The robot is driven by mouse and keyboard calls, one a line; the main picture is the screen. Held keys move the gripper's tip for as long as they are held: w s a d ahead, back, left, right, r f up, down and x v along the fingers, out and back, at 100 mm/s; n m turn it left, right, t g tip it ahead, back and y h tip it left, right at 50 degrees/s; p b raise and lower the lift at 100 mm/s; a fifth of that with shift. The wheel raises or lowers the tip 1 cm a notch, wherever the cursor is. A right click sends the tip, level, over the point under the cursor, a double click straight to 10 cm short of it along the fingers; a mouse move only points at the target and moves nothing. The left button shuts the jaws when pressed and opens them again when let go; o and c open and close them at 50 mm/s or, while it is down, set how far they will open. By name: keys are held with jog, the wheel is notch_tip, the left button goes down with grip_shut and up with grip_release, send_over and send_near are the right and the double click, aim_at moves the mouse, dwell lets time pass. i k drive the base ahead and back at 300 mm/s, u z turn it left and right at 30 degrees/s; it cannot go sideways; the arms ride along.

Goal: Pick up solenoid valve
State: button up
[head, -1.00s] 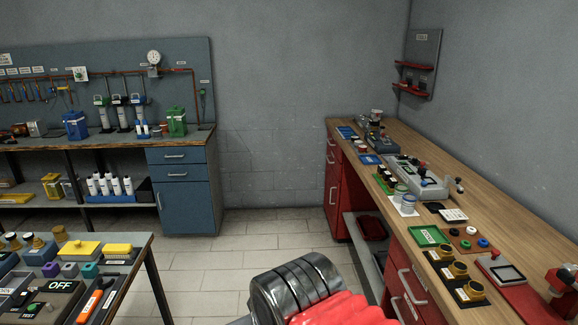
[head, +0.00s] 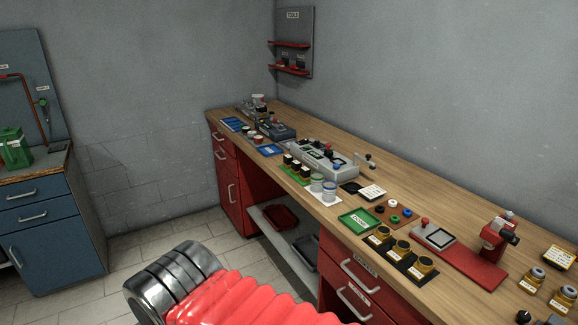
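I cannot tell for sure which thing is the solenoid valve. Small black blocks with light tops (head: 298,165) stand in a row on a green strip on the wooden bench (head: 335,215) and may be valves. Brass-coloured round parts (head: 401,249) stand on a black mat nearer on the same bench. My arm crosses the bottom of the view, with a red bellows and a ribbed metal section. My gripper's fingers do not show, and the arm is apart from the bench things.
A grey device (head: 322,158), a green tray (head: 359,222), a red-based fixture (head: 460,255) and jars (head: 531,279) crowd the bench. Red drawers (head: 350,280) and a low shelf (head: 290,238) are below. A blue cabinet (head: 50,230) stands left. Tiled floor lies clear between.

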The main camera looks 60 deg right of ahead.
aim_at(295, 165)
jog(key=z, duration=0.25)
jog(key=i, duration=1.5)
jog(key=z, duration=0.8)
jog(key=i, duration=0.65)
jog(key=z, duration=0.75)
jog(key=i, duration=0.65)
jog(key=z, duration=0.6)
jog(key=i, duration=0.55)
jog(key=z, duration=0.25)
